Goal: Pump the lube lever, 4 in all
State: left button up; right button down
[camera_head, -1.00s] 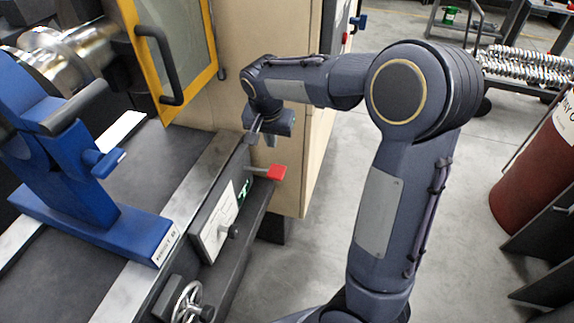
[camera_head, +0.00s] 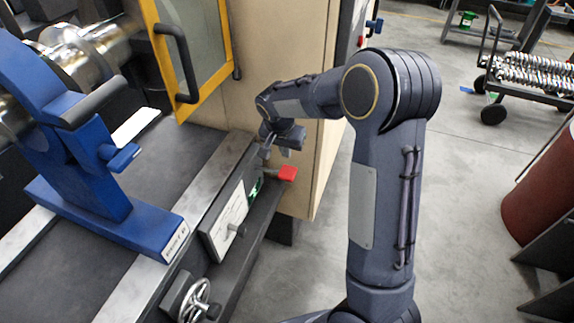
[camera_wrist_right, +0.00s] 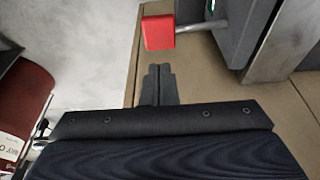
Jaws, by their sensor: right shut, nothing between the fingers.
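The lube lever has a red knob (camera_head: 287,174) on a short metal rod, at the right end of the machine's front side. In the right wrist view the red knob (camera_wrist_right: 159,32) lies just beyond my fingertips, with the rod running right to a dark housing (camera_wrist_right: 243,30). My right gripper (camera_head: 268,152) is just above and left of the knob in the head view. Its fingers (camera_wrist_right: 158,68) are shut with nothing between them. A small gap shows between fingertips and knob in the wrist view; contact is not visible. My left gripper is not in view.
The machine bed (camera_head: 150,215) with a blue support (camera_head: 85,150) fills the left. A beige cabinet (camera_head: 250,60) stands behind the lever. A handwheel (camera_head: 194,302) sits lower on the front. A red barrel (camera_head: 540,190) stands at right; grey floor between is clear.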

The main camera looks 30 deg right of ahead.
aim_at(293, 177)
jog(key=x, duration=0.5)
jog(key=a+x, duration=0.1)
jog(key=x, duration=0.1)
jog(key=shift+s+d+f, duration=0.1)
jog(key=shift+s+f, duration=0.2)
jog(key=shift+f, duration=0.1)
jog(key=f+t+b, duration=0.1)
jog(key=b, duration=0.2)
jog(key=f+y+b, duration=0.1)
jog(key=f+b, duration=0.1)
jog(key=s+d+f+t+y+b, duration=0.1)
jog(key=b, duration=0.2)
jog(key=shift+f+t+b, duration=0.25)
jog(key=shift+t+b, duration=0.05)
jog(key=shift+b, duration=0.05)
jog(key=shift+f+b, duration=0.35)
jog(key=shift+b, duration=0.2)
jog(key=shift+s+a, duration=0.1)
jog(key=shift+s, duration=0.05)
jog(key=r+p, duration=0.2)
jog(key=r, duration=0.1)
jog(key=d+r+p, duration=0.1)
jog(key=shift+s+r+p, duration=0.3)
jog(key=shift+s+r, duration=0.1)
jog(key=s+v, duration=0.1)
jog(key=v, duration=0.8)
jog(key=shift+d, duration=0.4)
dwell(0.4)
